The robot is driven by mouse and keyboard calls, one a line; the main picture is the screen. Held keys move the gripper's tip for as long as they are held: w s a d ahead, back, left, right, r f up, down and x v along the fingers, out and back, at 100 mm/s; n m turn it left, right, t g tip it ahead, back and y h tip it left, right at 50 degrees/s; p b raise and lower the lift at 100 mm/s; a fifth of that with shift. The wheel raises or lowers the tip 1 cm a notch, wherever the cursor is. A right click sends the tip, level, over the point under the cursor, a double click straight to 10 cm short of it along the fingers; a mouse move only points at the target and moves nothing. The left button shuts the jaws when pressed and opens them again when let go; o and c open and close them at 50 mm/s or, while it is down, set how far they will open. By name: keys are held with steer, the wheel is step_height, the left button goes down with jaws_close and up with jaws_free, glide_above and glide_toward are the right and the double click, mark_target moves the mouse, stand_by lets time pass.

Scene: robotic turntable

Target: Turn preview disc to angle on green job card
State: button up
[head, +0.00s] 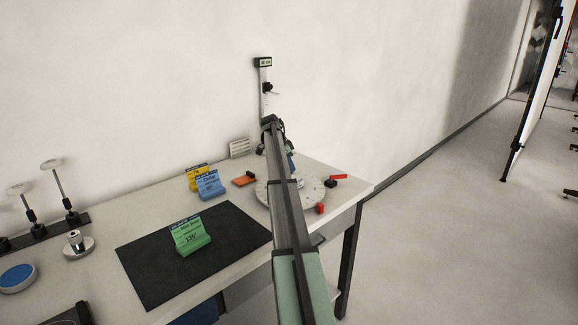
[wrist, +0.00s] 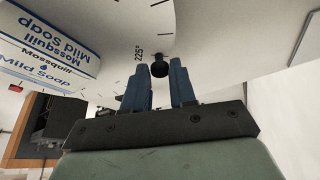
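The green job card (head: 191,235) stands on a black mat; its small print seems to read "Mild Soap" and about 135°, though I cannot be sure of the figure. The round white preview disc (head: 312,191) lies at the table's right end, partly covered by my arm. In the wrist view the disc (wrist: 195,25) shows tick marks and a "225°" label beside a dark knob (wrist: 160,67). A "Mossquill Mild Soap" label (wrist: 45,50) is at left. My gripper (wrist: 160,66) is open, its blue fingers either side of the knob; contact is unclear.
A blue card (head: 209,186) and a yellow card (head: 196,172) stand behind the black mat (head: 145,268). Red pieces (head: 336,178) and an orange piece (head: 244,180) sit around the disc. A post (head: 265,90) rises behind. Stands and a blue button (head: 17,277) are at left.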

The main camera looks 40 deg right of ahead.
jaws_close()
steer(key=shift+w+a, duration=0.1)
steer(key=shift+a, duration=0.05)
stand_by(0.4)
